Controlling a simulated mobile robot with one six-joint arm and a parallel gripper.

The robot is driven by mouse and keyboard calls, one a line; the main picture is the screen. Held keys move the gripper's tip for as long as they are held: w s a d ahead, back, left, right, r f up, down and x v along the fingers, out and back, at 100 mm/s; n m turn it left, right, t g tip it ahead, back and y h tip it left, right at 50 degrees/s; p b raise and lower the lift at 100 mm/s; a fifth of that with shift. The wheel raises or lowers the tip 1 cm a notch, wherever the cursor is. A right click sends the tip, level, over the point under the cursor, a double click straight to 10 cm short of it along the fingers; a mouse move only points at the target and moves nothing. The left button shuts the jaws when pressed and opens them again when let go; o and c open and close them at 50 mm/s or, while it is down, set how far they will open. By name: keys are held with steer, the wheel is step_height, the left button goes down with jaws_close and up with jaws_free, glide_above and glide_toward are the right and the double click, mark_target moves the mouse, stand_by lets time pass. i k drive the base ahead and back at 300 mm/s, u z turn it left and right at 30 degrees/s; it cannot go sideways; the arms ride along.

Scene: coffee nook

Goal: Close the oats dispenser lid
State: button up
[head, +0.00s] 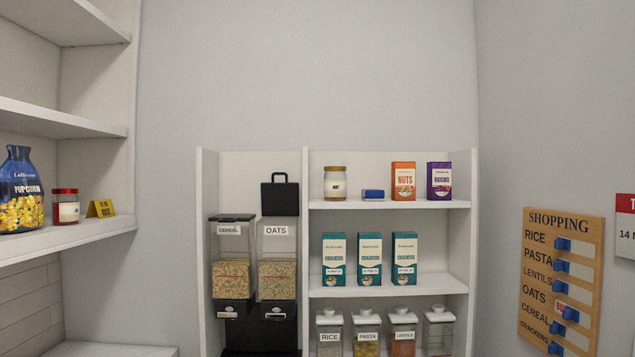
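The oats dispenser (277,252) stands in the left bay of the white shelf unit, a clear container labelled OATS, partly filled with grain. Its black lid (280,194) stands raised above the container top, with a handle loop at its upper edge, so the dispenser is open. Beside it on the left is the cereal dispenser (232,248), whose dark lid (232,217) lies flat and closed. My gripper is not in view.
The bay's left wall (207,250) and the divider (305,250) flank the dispensers. Shelves on the right hold a jar (335,183), boxes (403,181) and canisters (366,332). The space above the raised lid is clear. A shopping board (548,257) hangs at right.

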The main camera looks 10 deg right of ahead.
mark_target(278, 200)
steer(key=k, duration=0.3)
steer(key=u, duration=0.15)
steer(key=i, duration=0.95)
steer(key=z, duration=4)
steer(key=i, duration=0.1)
steer(key=u, duration=2.5)
